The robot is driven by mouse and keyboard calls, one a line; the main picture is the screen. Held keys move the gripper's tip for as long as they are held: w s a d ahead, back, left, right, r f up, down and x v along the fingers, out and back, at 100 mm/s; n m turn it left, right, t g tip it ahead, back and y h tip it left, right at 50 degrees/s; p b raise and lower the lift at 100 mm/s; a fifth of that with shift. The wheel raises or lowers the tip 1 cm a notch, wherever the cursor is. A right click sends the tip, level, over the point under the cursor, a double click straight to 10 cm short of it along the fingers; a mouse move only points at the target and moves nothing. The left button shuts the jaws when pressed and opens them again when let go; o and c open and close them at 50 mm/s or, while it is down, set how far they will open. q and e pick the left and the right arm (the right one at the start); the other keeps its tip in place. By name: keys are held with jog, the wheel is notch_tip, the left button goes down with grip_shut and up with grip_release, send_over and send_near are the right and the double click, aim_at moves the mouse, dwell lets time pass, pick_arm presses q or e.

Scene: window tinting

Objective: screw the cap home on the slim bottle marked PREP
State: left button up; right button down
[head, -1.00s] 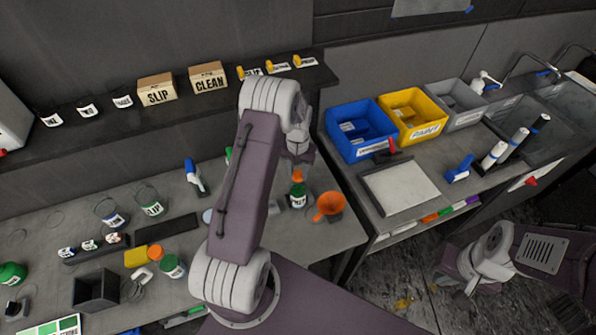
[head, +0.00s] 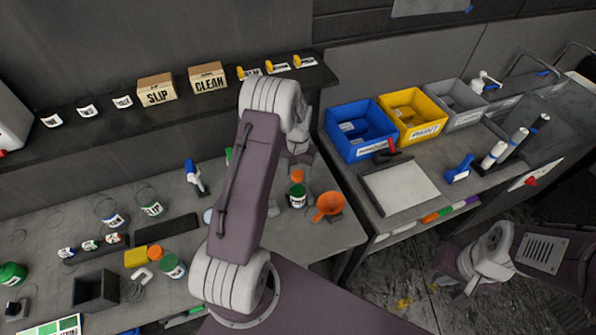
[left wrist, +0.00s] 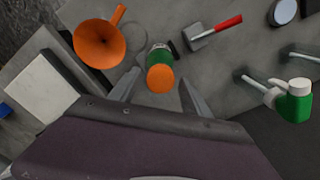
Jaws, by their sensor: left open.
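The slim green bottle (head: 298,197) stands upright on the bench with an orange cap (head: 297,176) at its top. Its white label is too small to read surely. In the left wrist view the bottle (left wrist: 159,54) lies behind the orange cap (left wrist: 160,78); how far the cap is seated cannot be told. My left gripper (head: 303,163) is above the bottle. In the left wrist view its open fingers (left wrist: 158,79) stand either side of the cap, with gaps visible. My right gripper (head: 468,287) hangs low at the right, away from the bottle; its jaws are unclear.
An orange funnel (head: 329,206) stands close right of the bottle. A red-handled scraper (left wrist: 213,33) lies close by on its other side. A green spray bottle (left wrist: 292,100) is further off. Blue (head: 352,148) and yellow (head: 404,128) bins stand on the right-hand bench.

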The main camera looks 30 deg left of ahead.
pick_arm(q)
jog(key=n, duration=0.4)
jog(key=shift+n, duration=0.4)
jog(key=n, duration=0.5)
jog(key=shift+n, duration=0.3)
grip_shut()
